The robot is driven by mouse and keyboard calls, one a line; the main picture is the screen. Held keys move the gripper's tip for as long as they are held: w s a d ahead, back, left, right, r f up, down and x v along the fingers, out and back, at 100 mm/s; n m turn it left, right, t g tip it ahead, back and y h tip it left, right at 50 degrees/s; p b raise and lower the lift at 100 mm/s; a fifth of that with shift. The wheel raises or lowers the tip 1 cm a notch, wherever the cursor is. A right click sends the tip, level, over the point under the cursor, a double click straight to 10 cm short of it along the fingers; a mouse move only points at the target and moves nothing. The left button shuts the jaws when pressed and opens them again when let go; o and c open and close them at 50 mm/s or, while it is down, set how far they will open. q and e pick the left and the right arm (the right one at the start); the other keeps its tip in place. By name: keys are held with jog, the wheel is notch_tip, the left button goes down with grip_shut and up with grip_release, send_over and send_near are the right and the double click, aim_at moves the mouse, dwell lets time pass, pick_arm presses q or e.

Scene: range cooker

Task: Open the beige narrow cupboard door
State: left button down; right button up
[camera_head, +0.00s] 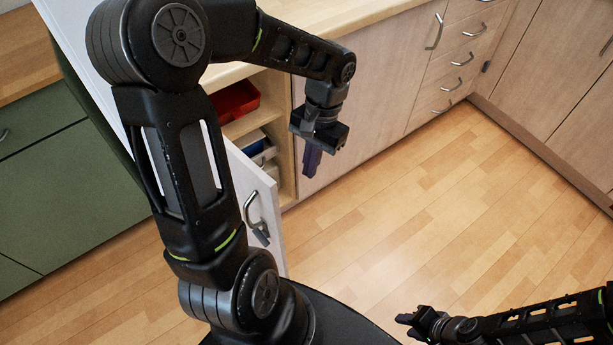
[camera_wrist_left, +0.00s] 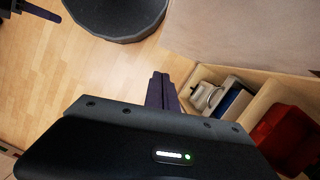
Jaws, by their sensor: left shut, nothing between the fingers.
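The beige narrow cupboard door (camera_head: 263,190) stands swung open, with its bar handle (camera_head: 257,210) on the face toward the lower left. Its inner face also shows in the left wrist view (camera_wrist_left: 245,38). The cupboard's inside (camera_head: 284,130) is exposed behind my left arm. My left gripper (camera_head: 311,160) is shut and empty, in front of the opening and apart from the door and handle. Its closed fingers also show in the left wrist view (camera_wrist_left: 160,90). My right gripper (camera_head: 408,322) is low over the floor, away from the door; its finger gap is unclear.
A red bin (camera_head: 235,100) and several small items (camera_head: 258,146) sit on the cupboard shelves. A closed wide beige door (camera_head: 360,110) and a drawer stack (camera_head: 455,70) stand to the right. Green cabinets (camera_head: 60,200) are at left. The wooden floor (camera_head: 420,200) is clear.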

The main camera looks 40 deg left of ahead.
pick_arm(q)
jog(key=v, duration=0.5)
jog(key=shift+w, duration=0.1)
dwell(0.3)
jog(key=w+d+f+t+h+p, duration=0.1)
jog(key=w+d+f+t+h, duration=0.2)
jog(key=w+d+f+t, duration=0.5)
jog(key=s+d+f+n+g+h+p, duration=0.1)
jog(key=s+d+f+g+p, duration=0.2)
jog(key=s+d+f, duration=1.1)
jog(key=s+f+g, duration=0.1)
jog(key=s+f, duration=0.2)
jog(key=s, duration=0.1)
jog(key=shift+d+n, duration=0.25)
jog(key=shift+n, duration=0.05)
